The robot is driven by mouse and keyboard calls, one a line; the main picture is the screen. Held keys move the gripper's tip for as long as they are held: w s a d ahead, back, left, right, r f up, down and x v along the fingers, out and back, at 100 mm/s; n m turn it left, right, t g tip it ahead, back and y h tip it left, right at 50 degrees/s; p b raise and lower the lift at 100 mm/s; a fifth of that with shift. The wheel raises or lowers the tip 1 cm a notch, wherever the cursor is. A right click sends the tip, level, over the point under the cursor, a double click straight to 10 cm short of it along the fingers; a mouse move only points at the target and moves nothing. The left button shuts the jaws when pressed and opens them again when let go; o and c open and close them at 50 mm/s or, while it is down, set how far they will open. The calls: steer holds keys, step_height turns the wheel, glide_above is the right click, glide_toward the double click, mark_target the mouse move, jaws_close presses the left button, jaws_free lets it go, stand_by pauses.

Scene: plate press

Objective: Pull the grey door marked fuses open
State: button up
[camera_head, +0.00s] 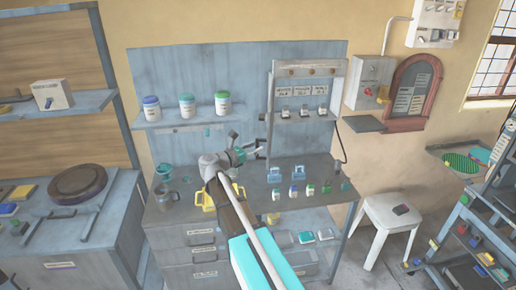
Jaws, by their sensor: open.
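A grey wall box (369,82) with a closed front hangs right of the switch panel. A red and a yellow part show at its lower right. It may carry the fuses door, but I cannot read any such marking. My gripper (258,150) is open and empty above the back of the grey workbench, in front of the blue backboard. It points right and is well to the left of the wall box, apart from it.
A switch panel (303,95) stands between my gripper and the wall box. Small bottles and blue padlock-like items (273,174) stand below. Three jars (187,105) sit on the left shelf. A white stool (390,215) and a cluttered rack (480,235) stand at the right.

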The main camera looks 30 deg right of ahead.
steer(key=v, duration=1.1)
steer(key=shift+s+a, duration=0.2)
steer(key=shift+w, duration=0.1)
